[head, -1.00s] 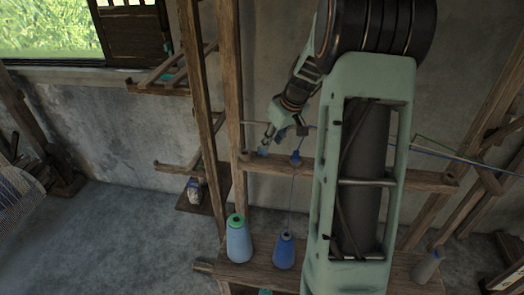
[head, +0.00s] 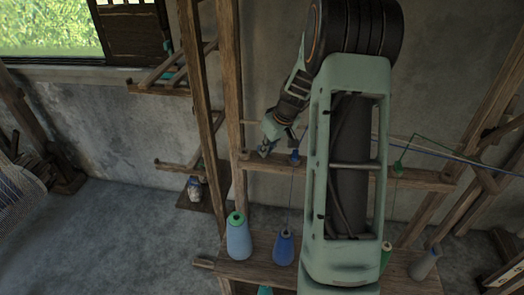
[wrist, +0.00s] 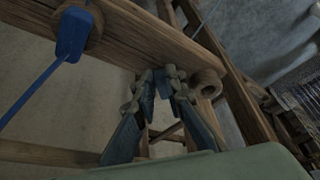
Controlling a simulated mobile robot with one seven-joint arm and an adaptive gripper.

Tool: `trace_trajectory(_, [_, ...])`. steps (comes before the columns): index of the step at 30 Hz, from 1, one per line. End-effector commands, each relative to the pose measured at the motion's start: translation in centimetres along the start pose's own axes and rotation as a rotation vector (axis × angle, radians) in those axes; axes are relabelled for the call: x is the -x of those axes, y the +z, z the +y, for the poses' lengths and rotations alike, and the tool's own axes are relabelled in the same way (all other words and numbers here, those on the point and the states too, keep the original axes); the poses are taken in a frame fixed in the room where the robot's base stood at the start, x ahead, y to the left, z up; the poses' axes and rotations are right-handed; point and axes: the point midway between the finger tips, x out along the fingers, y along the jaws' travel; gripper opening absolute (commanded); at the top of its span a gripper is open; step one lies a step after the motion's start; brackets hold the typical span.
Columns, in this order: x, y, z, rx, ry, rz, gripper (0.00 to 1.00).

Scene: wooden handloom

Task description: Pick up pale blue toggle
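My gripper (head: 266,148) is at the left part of the wooden crossbar in the head view. In the wrist view its two fingers (wrist: 162,76) come close together at the tips, just left of an empty-looking wooden ring (wrist: 207,84) on the bar. Bluish-grey surfaces show between the fingers. I cannot tell whether they are finger pads or the pale blue toggle. I cannot make out the pale blue toggle for certain in either view. A darker blue toggle (head: 295,157) sits on the bar to the right, and it also shows in the wrist view (wrist: 72,34) with its thread.
The wooden crossbar (head: 430,180) runs behind my arm. Below stand a pale blue cone (head: 238,241) with a green top and a blue cone (head: 284,249). A green toggle (head: 398,169) sits on the bar at right. An upright post (head: 234,110) stands close left of my gripper.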

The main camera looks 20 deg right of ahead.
Motion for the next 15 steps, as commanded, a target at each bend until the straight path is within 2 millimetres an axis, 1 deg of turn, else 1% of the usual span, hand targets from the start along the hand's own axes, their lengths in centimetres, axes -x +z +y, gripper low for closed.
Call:
trace_trajectory(11, [0.03,0.00,0.00,0.000,0.000,0.000,0.00])
trace_trajectory(15, [0.34,-0.16,0.02,0.000,0.001,0.001,0.00])
